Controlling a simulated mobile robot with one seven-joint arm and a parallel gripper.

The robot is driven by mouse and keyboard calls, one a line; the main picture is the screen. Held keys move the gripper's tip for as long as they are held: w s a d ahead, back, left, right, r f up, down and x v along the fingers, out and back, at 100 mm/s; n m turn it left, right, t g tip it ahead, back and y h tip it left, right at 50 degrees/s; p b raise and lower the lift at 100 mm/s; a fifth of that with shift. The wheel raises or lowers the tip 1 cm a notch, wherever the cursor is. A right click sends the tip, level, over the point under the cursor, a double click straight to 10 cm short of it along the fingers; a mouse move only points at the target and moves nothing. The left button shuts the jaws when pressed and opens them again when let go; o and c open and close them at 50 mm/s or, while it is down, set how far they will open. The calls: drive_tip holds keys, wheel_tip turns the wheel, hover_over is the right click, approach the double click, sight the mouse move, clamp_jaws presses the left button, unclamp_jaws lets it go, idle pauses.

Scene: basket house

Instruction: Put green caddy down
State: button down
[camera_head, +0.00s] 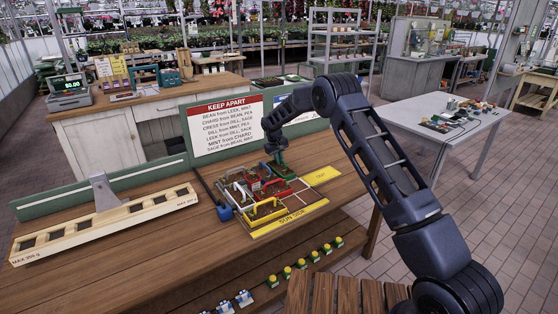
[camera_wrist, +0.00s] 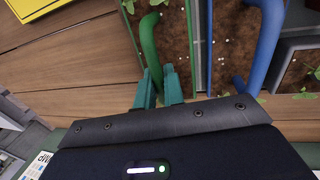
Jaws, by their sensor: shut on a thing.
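My gripper (camera_head: 279,158) is at the far side of the grid board on the wooden bench. In the wrist view its teal fingertips (camera_wrist: 159,88) are shut on the curved green handle of the green caddy (camera_wrist: 196,50). The caddy holds dark soil with small white specks and bits of leaf. In the head view the green caddy (camera_head: 284,170) is small and partly covered by my gripper. I cannot tell whether its base touches the board. The grid board (camera_head: 290,220) has a yellow "SUN SIDE" front edge.
Red, white and yellow-handled caddies stand on the board; a blue-handled caddy (camera_wrist: 264,50) is beside the green one. A yellow panel (camera_head: 322,175) lies at right. A "KEEP APART" sign (camera_head: 226,128) stands behind. A wooden balance rail (camera_head: 105,222) is at left. Bare bench shows at front.

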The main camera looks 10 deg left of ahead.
drive_tip(key=c, duration=1.9)
unclamp_jaws()
drive_tip(key=shift+f, duration=0.15)
drive_tip(key=shift+c, duration=0.2)
drive_tip(key=o, duration=0.4)
drive_tip(key=shift+o, duration=0.2)
